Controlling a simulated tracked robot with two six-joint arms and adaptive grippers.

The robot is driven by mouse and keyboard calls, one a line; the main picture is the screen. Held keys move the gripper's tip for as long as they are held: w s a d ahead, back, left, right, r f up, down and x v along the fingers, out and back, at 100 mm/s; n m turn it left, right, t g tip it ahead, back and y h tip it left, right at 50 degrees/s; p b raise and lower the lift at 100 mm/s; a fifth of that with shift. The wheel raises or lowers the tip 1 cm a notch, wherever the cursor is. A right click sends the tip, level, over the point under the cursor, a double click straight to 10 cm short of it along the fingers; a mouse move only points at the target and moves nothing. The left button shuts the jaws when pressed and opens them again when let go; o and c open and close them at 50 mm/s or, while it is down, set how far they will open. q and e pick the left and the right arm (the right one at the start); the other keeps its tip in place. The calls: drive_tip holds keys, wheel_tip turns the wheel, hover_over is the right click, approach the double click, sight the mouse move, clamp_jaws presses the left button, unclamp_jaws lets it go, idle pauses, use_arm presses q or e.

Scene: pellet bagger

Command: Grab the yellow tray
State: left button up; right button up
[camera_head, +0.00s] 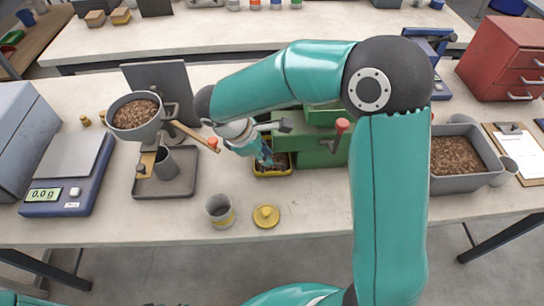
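The yellow tray (273,174) is a small shallow tray with brown pellets in it. It sits on the bench at the foot of the green machine (318,150), at its left front. My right gripper (266,160) reaches down from above over the tray's left and back part and hides some of it. Its fingertips are small and partly hidden, so I cannot tell whether they touch the tray or how far apart they are. My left gripper is not in view.
A grey cup with a yellow band (220,211) and a round yellow lid (266,216) stand in front of the tray. A pellet hopper (135,120) and scale (68,172) are left. A grey pellet bin (468,184) is right. The bench front is otherwise mostly clear.

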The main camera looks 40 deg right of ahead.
drive_tip(key=x, duration=0.4)
drive_tip(key=shift+f+p, duration=0.3)
drive_tip(key=shift+p, duration=0.1)
clamp_jaws()
